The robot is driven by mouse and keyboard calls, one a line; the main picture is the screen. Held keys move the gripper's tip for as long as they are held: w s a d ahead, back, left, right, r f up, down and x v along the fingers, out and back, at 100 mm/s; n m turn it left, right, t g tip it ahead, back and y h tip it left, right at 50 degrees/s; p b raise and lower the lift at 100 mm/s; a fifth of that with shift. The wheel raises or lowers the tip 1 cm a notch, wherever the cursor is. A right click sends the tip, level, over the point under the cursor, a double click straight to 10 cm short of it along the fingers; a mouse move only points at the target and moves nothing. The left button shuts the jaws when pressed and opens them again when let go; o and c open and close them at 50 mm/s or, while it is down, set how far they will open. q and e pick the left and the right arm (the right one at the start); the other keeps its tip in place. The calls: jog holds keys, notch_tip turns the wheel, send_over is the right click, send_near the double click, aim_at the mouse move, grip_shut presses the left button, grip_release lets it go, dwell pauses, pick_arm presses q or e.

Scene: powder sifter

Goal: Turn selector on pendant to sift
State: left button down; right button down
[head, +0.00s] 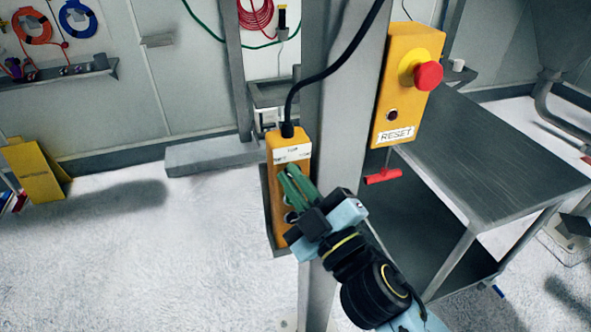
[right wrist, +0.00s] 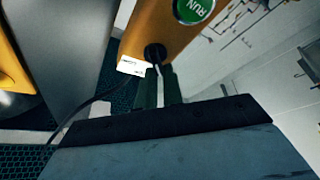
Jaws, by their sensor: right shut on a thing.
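The yellow pendant (head: 277,150) hangs upright in a holder on the grey post, with a black cable from its top. In the right wrist view the pendant (right wrist: 140,35) shows a dark round selector (right wrist: 155,50) and a green RUN button (right wrist: 193,9). My right gripper (head: 289,172) reaches the upper front of the pendant with its green fingers. In the wrist view its fingertips (right wrist: 158,68) are closed on the selector. The fingers partly hide the selector, so its pointing direction cannot be read. My left gripper is not in view.
A yellow box with a red emergency button (head: 428,75) and a RESET label is fixed to the post (head: 345,90) at the right. A red handle (head: 383,176) hangs below it. A steel table (head: 490,150) stands at the right. The floor at the left is mostly clear.

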jog(key=shift+w+f+n, duration=0.1)
jog(key=shift+f+n, duration=0.2)
jog(key=shift+f, duration=0.1)
jog(key=c, duration=1.5)
grip_release()
jog(key=shift+w+r, duration=0.1)
jog(key=shift+b+v, duration=2)
jog(key=shift+v, duration=4.7)
jog(key=shift+d+r, duration=0.1)
jog(key=shift+d, duration=0.05)
